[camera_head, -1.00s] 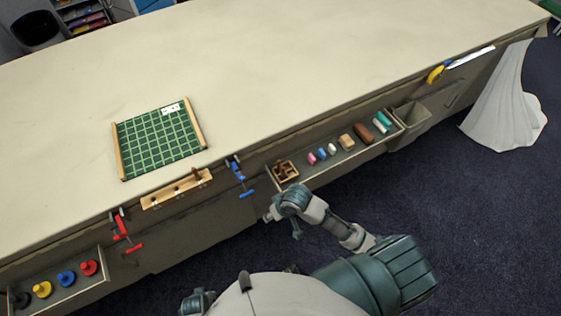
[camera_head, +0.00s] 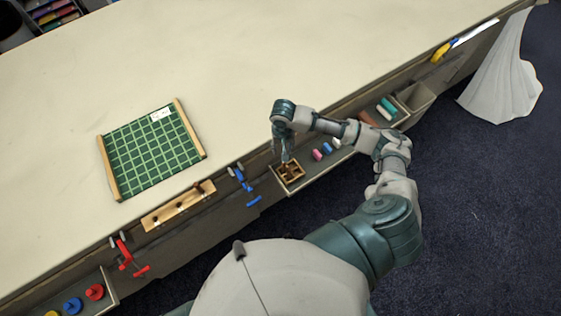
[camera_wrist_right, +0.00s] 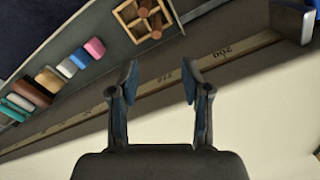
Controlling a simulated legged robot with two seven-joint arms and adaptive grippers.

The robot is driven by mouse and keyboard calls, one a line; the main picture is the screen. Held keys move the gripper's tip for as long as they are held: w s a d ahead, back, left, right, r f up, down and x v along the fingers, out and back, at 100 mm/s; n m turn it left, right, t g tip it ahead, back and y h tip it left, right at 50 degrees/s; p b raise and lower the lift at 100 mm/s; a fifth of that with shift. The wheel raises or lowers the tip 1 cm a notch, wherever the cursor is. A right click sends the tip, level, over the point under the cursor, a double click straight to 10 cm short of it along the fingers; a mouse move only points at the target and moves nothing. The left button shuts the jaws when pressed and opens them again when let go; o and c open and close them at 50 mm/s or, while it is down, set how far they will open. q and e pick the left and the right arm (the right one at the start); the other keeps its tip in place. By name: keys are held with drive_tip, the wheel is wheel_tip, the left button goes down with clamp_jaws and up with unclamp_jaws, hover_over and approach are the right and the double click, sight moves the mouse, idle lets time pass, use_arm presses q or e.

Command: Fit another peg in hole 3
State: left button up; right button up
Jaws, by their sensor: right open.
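The wooden hole strip (camera_head: 160,216) lies along the table's front edge, with dark holes and one brown peg (camera_head: 207,188) standing near its right end. Hole numbers are too small to read. A small divided wooden box (camera_head: 298,181) sits in the shelf below the edge, right of the strip. In the right wrist view the box (camera_wrist_right: 122,14) shows brown pegs (camera_wrist_right: 155,21) in its compartments. My right gripper (camera_head: 286,157) points down just above the box. In the right wrist view its fingers (camera_wrist_right: 159,78) are apart with nothing between them. My left gripper is not in view.
A green gridded board (camera_head: 150,153) lies on the table behind the strip. A blue clamp (camera_head: 241,179) and a red clamp (camera_head: 127,255) flank the strip at the edge. Pink, blue and white pieces (camera_head: 317,155) lie right of the box. Much of the tabletop is clear.

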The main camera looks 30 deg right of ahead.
sight(284, 166)
wheel_tip(284, 166, down, 10)
drive_tip(key=shift+a+r+b, duration=0.1)
drive_tip(key=shift+r+b, duration=0.05)
drive_tip(key=shift+b, duration=0.3)
drive_tip(key=shift+s+d+f, duration=0.1)
drive_tip(key=shift+d+f, duration=0.1)
drive_tip(key=shift+f, duration=1.35)
drive_tip(key=shift+s+d+f, duration=0.1)
drive_tip(key=shift+d+f, duration=0.1)
drive_tip(key=shift+f, duration=1.3)
clamp_jaws()
